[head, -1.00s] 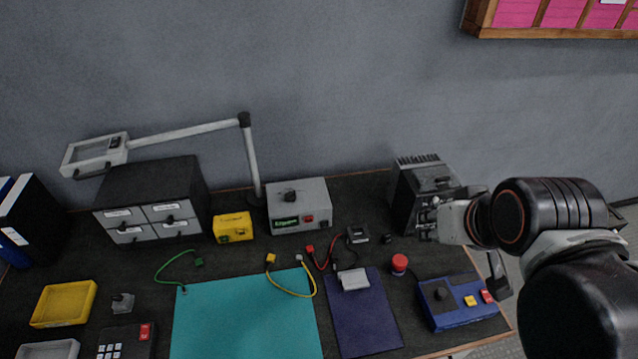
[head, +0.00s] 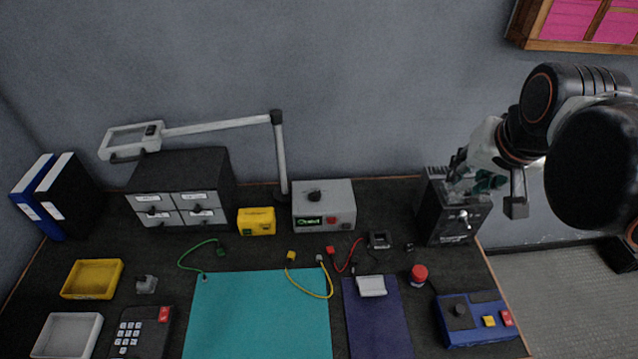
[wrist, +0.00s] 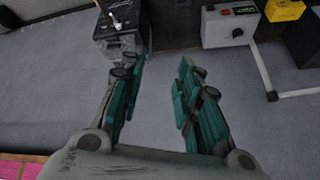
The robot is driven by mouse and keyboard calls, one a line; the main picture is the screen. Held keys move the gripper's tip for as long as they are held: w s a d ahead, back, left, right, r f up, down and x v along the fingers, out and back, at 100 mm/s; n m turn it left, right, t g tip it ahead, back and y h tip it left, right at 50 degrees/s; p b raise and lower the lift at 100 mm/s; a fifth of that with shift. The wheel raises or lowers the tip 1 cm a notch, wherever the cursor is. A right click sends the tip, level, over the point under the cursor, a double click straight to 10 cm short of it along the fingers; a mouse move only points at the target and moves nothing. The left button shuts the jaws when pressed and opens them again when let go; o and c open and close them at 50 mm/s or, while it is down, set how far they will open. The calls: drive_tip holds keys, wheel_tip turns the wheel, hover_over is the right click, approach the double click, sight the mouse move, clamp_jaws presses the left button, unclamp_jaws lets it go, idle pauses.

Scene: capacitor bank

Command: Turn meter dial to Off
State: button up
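A grey box (head: 340,192) with a green display and a red button stands at the back of the table, and it may be the meter. Its dark dial (head: 314,196) also shows in the wrist view (wrist: 238,32); I cannot read its setting. A blue box (head: 472,324) at the front right has another black knob (head: 459,309). My gripper (head: 485,182) is above the dark box at the back right, right of the grey box. In the wrist view my gripper (wrist: 160,84) has its green-padded fingers spread, with nothing between them.
The dark box (head: 437,218) with a silver lever stands close below my gripper and also shows in the wrist view (wrist: 121,44). A yellow box (head: 256,221) is left of the grey box. A lamp arm (head: 215,128) reaches over the drawers. A red button (head: 418,274) stands front right.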

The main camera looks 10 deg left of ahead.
drive_tip(key=w+a+r+m+g+p, duration=0.15)
drive_tip(key=w+a, duration=0.25)
drive_tip(key=w, duration=0.7)
drive_tip(key=m+g+b, duration=0.4)
drive_tip(key=g, duration=0.1)
hover_over(315, 192)
wheel_tip(315, 192, down, 22)
drive_tip(key=shift+t+h, duration=0.25)
drive_tip(key=shift+h, duration=0.05)
wheel_tip(315, 192, down, 13)
drive_tip(key=b, duration=0.3)
drive_tip(key=shift+f, duration=0.2)
clamp_jaws()
